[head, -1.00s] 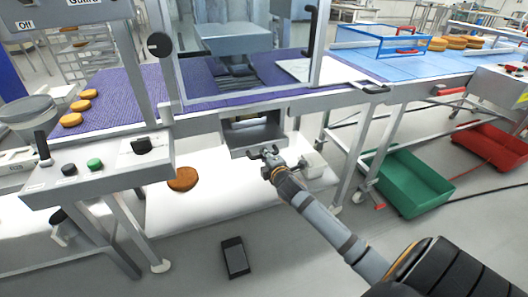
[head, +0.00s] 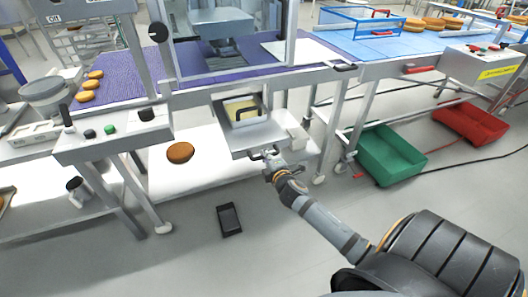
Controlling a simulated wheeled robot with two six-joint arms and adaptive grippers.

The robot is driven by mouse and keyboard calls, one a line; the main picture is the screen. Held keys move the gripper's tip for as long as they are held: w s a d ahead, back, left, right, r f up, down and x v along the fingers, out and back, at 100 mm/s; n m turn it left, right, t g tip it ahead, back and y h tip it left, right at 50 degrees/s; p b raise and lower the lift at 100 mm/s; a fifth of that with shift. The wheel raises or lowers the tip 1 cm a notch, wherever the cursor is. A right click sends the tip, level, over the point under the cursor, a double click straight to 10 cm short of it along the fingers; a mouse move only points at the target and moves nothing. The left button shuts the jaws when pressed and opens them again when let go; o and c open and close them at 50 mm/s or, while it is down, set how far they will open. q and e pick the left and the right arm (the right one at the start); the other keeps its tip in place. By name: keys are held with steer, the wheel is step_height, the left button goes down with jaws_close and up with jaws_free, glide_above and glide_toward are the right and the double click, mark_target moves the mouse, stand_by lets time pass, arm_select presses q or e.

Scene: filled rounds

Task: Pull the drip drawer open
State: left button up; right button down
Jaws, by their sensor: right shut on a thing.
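The drip drawer (head: 262,138) is a grey metal drawer below the purple conveyor belt, in the middle of the head view. It stands pulled out toward me, and a shallow yellowish-bottomed tray with a dark handle (head: 243,112) shows inside it. My right gripper (head: 268,158) is at the drawer's front and is shut on its handle. My left gripper is not in view.
A brown round (head: 180,152) lies on the white shelf below the belt. A dark flat device (head: 230,219) lies on the floor. A green crate (head: 391,154) and a red crate (head: 470,123) stand on the floor at right. A control box (head: 112,134) is at left.

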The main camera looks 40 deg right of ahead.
steer(key=shift+s+r, duration=0.1)
stand_by(0.3)
steer(key=c, duration=1.4)
jaws_free()
steer(key=shift+o, duration=0.2)
steer(key=shift+s, duration=0.1)
steer(key=v, duration=1.2)
